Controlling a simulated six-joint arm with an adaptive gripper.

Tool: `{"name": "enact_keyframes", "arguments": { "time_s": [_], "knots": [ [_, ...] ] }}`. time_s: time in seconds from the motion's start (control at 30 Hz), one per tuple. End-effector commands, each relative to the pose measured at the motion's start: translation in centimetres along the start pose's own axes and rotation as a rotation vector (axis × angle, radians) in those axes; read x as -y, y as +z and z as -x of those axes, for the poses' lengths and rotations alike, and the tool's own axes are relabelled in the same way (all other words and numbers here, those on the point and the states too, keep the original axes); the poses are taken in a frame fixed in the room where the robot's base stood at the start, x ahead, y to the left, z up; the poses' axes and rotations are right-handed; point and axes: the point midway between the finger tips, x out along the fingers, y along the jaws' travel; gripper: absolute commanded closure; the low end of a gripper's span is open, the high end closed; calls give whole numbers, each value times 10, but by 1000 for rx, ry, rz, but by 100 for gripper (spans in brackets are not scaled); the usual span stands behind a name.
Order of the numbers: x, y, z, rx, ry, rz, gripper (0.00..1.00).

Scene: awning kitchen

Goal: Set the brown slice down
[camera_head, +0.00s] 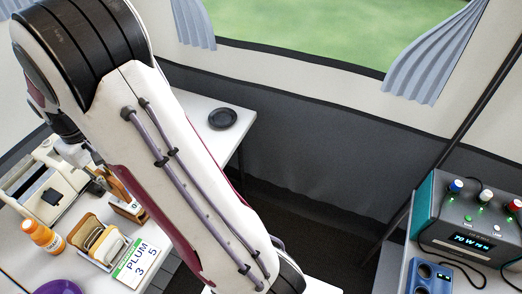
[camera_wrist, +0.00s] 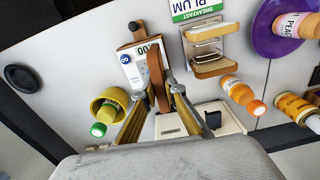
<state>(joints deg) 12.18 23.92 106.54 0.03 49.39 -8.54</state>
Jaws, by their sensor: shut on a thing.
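My gripper (camera_wrist: 160,88) is shut on the brown slice (camera_wrist: 156,76), which stands on edge between the two fingers in the wrist view. The slice is held in front of a white box-like item (camera_wrist: 131,71) with dark print; I cannot tell whether it touches it. In the head view the slice (camera_head: 119,187) shows as a brown edge beside my arm, which partly hides the gripper. A rack (camera_wrist: 208,47) with bread slices stands to the right of the slice in the wrist view, and the rack also shows in the head view (camera_head: 84,232).
A cream appliance with a dark top patch (camera_head: 42,196) is near the gripper. An orange bottle (camera_head: 43,237), a PLUM card (camera_head: 137,262) and a purple plate (camera_head: 58,288) stand around the rack. A yellow cup (camera_wrist: 105,103) lies left of the gripper.

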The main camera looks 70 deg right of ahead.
Motion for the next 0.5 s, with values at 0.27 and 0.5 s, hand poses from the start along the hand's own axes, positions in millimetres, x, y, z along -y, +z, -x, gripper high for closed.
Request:
{"name": "enact_keyframes", "arguments": {
  "time_s": [0.27, 0.5],
  "knots": [
    [-56, 9, 2, 0, 1, -118, 100],
    [-108, 23, 3, 0, 1, -228, 100]
  ]
}}
